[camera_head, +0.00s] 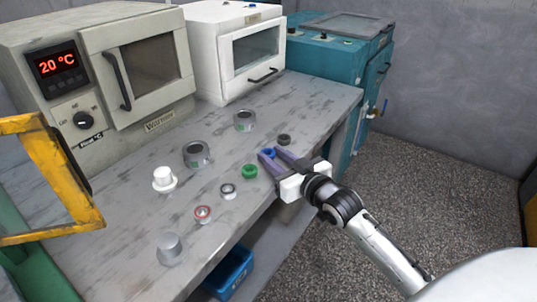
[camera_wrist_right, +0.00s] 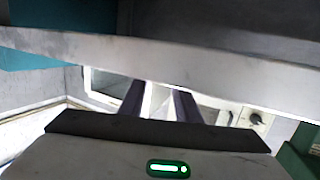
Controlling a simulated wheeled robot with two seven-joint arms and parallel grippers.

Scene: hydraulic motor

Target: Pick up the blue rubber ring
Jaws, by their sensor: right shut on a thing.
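The blue rubber ring (camera_head: 268,153) is small and shows between the fingertips of my right gripper (camera_head: 272,156) in the head view. The purple-grey fingers are shut on it, near the front right edge of the grey table (camera_head: 318,105). The fingers hide part of the ring. In the right wrist view the two dark fingers (camera_wrist_right: 160,103) point away from the camera, and I cannot make out the ring between them. My left gripper is not in view.
A green ring (camera_head: 250,171), a dark ring (camera_head: 284,140), a red ring (camera_head: 203,213) and several metal parts stand nearby. A beige oven (camera_head: 100,75), white oven (camera_head: 235,50) and teal machine (camera_head: 345,50) line the back. A blue bin (camera_head: 230,272) sits below the tabletop.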

